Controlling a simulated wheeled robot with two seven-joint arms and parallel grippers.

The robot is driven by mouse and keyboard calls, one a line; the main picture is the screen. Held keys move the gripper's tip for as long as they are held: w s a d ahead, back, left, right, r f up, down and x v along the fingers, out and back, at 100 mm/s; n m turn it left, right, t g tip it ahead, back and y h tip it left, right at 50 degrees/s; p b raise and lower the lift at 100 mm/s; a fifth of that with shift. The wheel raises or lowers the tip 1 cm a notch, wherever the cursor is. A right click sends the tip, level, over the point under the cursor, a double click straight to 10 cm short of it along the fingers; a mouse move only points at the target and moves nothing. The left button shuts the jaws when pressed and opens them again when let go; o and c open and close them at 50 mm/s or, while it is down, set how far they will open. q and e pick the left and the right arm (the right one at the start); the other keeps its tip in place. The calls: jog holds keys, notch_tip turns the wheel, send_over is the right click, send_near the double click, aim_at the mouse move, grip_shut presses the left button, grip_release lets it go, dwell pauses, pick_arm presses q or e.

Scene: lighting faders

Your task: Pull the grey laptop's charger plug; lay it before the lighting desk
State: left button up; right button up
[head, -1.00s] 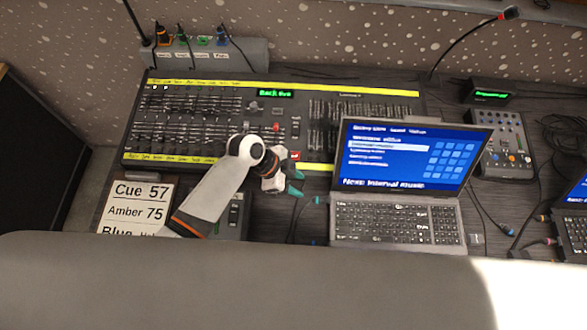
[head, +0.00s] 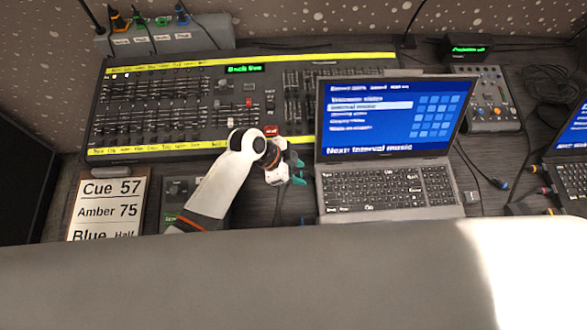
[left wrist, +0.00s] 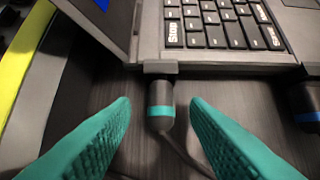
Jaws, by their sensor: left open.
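The grey laptop (head: 385,190) stands open with a blue screen, right of the lighting desk (head: 165,112). In the left wrist view its edge and keyboard (left wrist: 215,25) fill the top. The charger plug (left wrist: 160,103), dark with a teal band, sits in a small block at the laptop's edge, its cable trailing toward the camera. My left gripper (head: 296,172) is at the laptop's left side. Its teal fingers (left wrist: 160,118) are open, one on each side of the plug, apart from it. In the head view I cannot tell the plug from the fingertips. My right gripper is not in view.
A second plug with a blue band (left wrist: 308,100) shows at the right of the wrist view. A cue card (head: 108,205) lies at the left. A small mixer (head: 487,100) and a second laptop (head: 572,175) stand at the right. A grey surface fills the near foreground.

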pick_arm(q)
grip_shut()
jog(key=shift+a, duration=0.15)
jog(key=shift+a+p, duration=0.55)
jog(key=shift+a, duration=1.65)
